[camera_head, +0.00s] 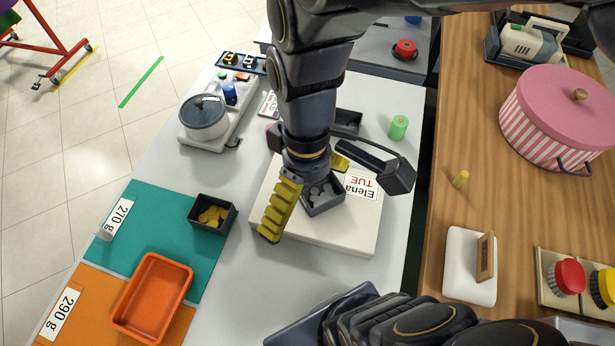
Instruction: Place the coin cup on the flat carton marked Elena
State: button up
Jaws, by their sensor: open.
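The flat white carton (335,236) lies on the light counter in the middle of the view. Its label (362,187) reads "Elena TUE". A small dark square cup (325,206) holding grey coins stands on the carton, left of the label. My gripper (306,196) is over this cup, with its yellow fingers spread apart and the cup between or just beneath them. Whether a finger touches the cup cannot be told. Part of the cup is hidden by my gripper. Another dark cup (204,224) holding gold-coloured coins stands on the teal mat.
An orange tray (122,323) is at the lower left, by the teal mat (158,210) and an orange mat (80,297). A lidded pot (205,132) is behind. A green cylinder (398,127) stands beyond the carton. A wooden surface (455,222) with a pink pot (562,123) is right.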

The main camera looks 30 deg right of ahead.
jog(key=s+m, duration=0.1)
jog(key=s+r+m, duration=0.1)
jog(key=s+m, duration=0.1)
jog(key=s+a+m, duration=0.1)
jog(key=shift+s+r+m+h, duration=0.15)
jog(key=shift+s+m+h, duration=0.15)
jog(key=shift+h, duration=0.1)
